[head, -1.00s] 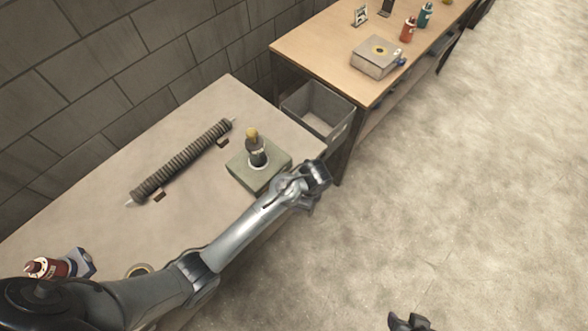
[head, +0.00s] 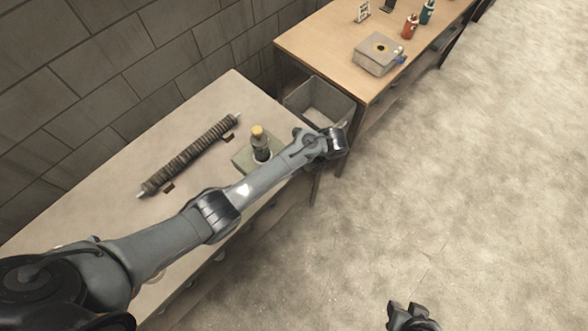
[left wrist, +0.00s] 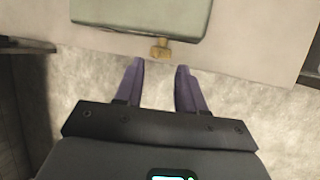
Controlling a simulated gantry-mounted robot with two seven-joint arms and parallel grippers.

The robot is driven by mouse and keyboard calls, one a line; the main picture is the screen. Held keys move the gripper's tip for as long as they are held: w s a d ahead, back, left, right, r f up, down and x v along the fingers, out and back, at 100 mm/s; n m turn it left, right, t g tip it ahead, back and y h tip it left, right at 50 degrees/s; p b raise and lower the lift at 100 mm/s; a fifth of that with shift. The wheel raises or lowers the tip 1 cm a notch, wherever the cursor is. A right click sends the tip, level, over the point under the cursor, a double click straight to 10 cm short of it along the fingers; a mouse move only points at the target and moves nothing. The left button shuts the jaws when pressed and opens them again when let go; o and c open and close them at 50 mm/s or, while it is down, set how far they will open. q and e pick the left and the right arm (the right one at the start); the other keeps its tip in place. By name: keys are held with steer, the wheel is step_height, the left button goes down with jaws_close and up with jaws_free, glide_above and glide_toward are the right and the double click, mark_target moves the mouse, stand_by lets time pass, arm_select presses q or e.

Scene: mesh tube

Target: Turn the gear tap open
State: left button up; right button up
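A brass tap (left wrist: 161,49) sticks out from the near side of a grey-green box (left wrist: 140,14) in the left wrist view. My left gripper (left wrist: 158,75) is open, with its two purple fingers apart and nothing between them. The fingertips are just short of the tap, one to each side of its line. In the head view the box (head: 241,157) is partly covered by my left arm, and the tap is hidden. My right gripper (head: 411,318) shows at the bottom edge over the floor; its fingers are not clear.
A dark bottle with a yellow top (head: 260,145) stands on the box. A ribbed roller (head: 190,157) lies behind on the grey table (head: 110,205). A grey bin (head: 318,100) and a wooden table (head: 310,38) stand beyond. The floor at right is clear.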

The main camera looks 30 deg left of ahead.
arm_select(q)
steer(key=shift+x, duration=2.05)
jaws_close()
steer(key=t+p, duration=0.1)
steer(key=p, duration=0.1)
steer(key=r+t+p, duration=0.1)
steer(key=p, duration=0.2)
steer(key=shift+s+a+n+t+h, duration=0.2)
steer(key=shift+s+n+t+h, duration=0.1)
steer(key=shift+s+t, duration=0.1)
steer(key=shift+f+t, duration=0.25)
steer(key=shift+t, duration=0.25)
steer(key=shift+s+d+f+n+t+h, duration=0.1)
steer(key=shift+n+t+h, duration=0.1)
steer(key=shift+t, duration=0.15)
steer(key=shift+d+f+n+t+h, duration=0.1)
steer(key=shift+t+h, duration=0.1)
steer(key=shift+t, duration=0.15)
